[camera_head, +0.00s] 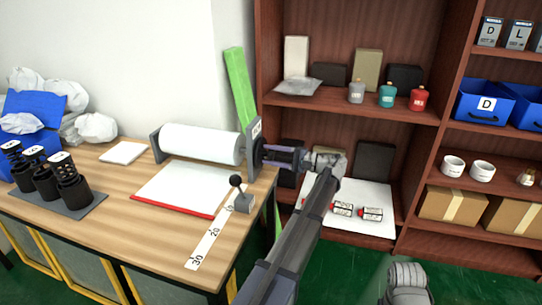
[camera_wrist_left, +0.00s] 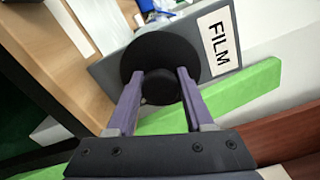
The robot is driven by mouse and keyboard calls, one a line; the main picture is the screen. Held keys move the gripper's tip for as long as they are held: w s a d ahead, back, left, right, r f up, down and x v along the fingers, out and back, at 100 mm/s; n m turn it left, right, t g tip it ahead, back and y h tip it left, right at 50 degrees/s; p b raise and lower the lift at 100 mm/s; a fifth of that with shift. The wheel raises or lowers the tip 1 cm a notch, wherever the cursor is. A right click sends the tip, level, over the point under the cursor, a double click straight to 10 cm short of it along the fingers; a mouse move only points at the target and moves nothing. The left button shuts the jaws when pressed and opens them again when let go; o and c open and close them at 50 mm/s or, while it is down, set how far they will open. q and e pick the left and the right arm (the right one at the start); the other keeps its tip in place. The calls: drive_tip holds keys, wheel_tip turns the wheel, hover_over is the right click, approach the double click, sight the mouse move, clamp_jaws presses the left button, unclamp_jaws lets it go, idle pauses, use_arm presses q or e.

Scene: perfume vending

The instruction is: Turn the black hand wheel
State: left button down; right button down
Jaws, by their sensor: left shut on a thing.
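The black hand wheel (camera_wrist_left: 158,52) is a round disc with a smaller hub at its centre, on a grey end plate labelled FILM (camera_wrist_left: 218,38). In the head view the wheel (camera_head: 257,153) shows edge-on at the right end of the white film roll (camera_head: 200,143). My left gripper (camera_wrist_left: 158,88) has its two purple fingers on either side of the hub and is shut on it, with the disc behind the fingertips. In the head view this gripper (camera_head: 270,155) reaches the wheel from the right.
A small lever (camera_head: 236,183) stands on the table beside a numbered scale strip (camera_head: 213,235). A red-edged white pad (camera_head: 183,190) lies before the roll. A brown shelf (camera_head: 340,108) with bottles stands behind my left arm. A green bar (camera_head: 240,90) leans behind the roll.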

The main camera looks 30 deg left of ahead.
use_arm(q)
drive_tip(key=n, duration=0.7)
drive_tip(key=shift+f, duration=0.15)
drive_tip(key=n, duration=0.4)
drive_tip(key=shift+f, duration=0.1)
drive_tip(key=n, duration=0.3)
drive_tip(key=shift+n, duration=0.3)
drive_tip(key=n, duration=0.3)
drive_tip(key=shift+w+n, duration=0.1)
drive_tip(key=shift+n, duration=0.2)
drive_tip(key=n, duration=0.3)
drive_tip(key=shift+n, duration=0.4)
drive_tip(key=n, duration=0.3)
drive_tip(key=shift+w, duration=0.1)
drive_tip(key=shift+n, duration=2)
drive_tip(key=shift+w+n, duration=0.1)
drive_tip(key=shift+n, duration=0.2)
